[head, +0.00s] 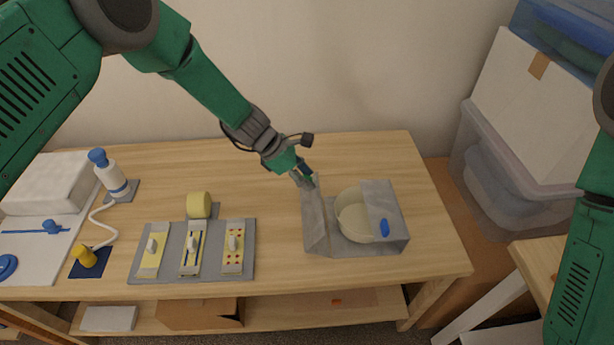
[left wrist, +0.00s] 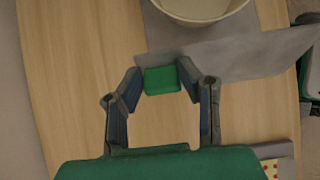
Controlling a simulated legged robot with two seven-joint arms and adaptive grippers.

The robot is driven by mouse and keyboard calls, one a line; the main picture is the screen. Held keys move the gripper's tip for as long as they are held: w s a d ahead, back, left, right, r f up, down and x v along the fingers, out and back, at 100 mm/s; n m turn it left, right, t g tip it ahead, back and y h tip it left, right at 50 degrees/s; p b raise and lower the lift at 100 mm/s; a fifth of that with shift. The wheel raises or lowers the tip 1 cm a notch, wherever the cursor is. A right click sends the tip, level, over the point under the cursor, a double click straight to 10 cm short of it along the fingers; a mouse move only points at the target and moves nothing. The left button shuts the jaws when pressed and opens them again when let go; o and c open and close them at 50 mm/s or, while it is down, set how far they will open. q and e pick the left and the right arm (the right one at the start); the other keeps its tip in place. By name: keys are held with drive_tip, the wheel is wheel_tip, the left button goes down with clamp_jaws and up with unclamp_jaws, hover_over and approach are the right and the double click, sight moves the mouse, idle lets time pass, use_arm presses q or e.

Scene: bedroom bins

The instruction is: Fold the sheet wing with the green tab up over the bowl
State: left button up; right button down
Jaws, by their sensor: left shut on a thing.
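A grey sheet (head: 322,242) lies on the wooden table with a cream bowl (head: 352,214) on it. The bowl also shows at the top of the left wrist view (left wrist: 195,8). The wing with the blue tab (head: 385,227) lies over the bowl's right part. The left wing (head: 316,213) is raised beside the bowl, with its green tab (left wrist: 162,80) at its edge. My left gripper (head: 309,179) is shut on the green tab, which sits between its fingers in the left wrist view (left wrist: 161,70). My right gripper is out of view.
A grey board (head: 210,272) with several switches stands left of the sheet, with a yellow roll (head: 199,205) behind it. Clear bins (head: 510,195) stand right of the table. The table right of the sheet is bare.

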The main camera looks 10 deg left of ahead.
use_arm(q)
drive_tip(key=shift+a, duration=0.1)
drive_tip(key=o, duration=0.9)
drive_tip(key=shift+c, duration=0.2)
drive_tip(key=v, duration=1.2)
drive_tip(key=shift+f, duration=0.1)
